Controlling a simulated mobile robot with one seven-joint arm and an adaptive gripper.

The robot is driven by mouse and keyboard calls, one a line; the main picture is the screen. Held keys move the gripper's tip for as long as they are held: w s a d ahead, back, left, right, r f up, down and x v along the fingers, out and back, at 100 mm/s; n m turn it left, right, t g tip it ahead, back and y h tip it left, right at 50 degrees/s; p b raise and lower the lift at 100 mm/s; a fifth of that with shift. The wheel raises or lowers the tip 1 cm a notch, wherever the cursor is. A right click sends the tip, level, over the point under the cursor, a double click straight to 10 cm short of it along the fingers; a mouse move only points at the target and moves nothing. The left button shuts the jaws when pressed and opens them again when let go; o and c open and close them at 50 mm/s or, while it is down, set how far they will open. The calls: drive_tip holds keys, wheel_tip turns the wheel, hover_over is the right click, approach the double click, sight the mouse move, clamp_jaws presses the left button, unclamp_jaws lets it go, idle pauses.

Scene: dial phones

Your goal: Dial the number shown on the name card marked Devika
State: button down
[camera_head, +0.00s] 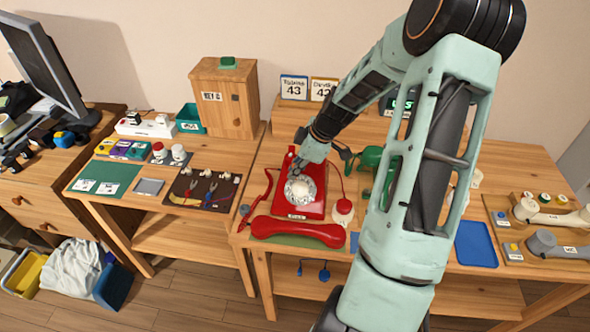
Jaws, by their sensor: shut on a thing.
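The red dial phone (313,209) sits on the middle table, with a pale rotary dial (300,189) on its face. Its red handset (298,231) lies off the phone, along the table's front edge. My gripper (303,166) is over the upper part of the dial, fingers pointing down. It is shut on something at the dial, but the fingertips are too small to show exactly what. The name card that seems to read Devika (321,90) stands at the back, partly covered by my arm; its number looks like 42. A card (294,87) showing 43 stands left of it.
A green phone (371,158) is partly hidden behind my arm. A small red-and-white object (343,211) stands right of the red phone. A blue tray (476,244) lies to the right. A wooden cabinet (228,98) stands at the back left.

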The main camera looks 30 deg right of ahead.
idle(0.4)
drive_tip(key=shift+s+d, duration=0.15)
drive_tip(key=shift+d, duration=0.5)
drive_tip(key=shift+s+d, duration=0.35)
drive_tip(key=shift+d, duration=0.15)
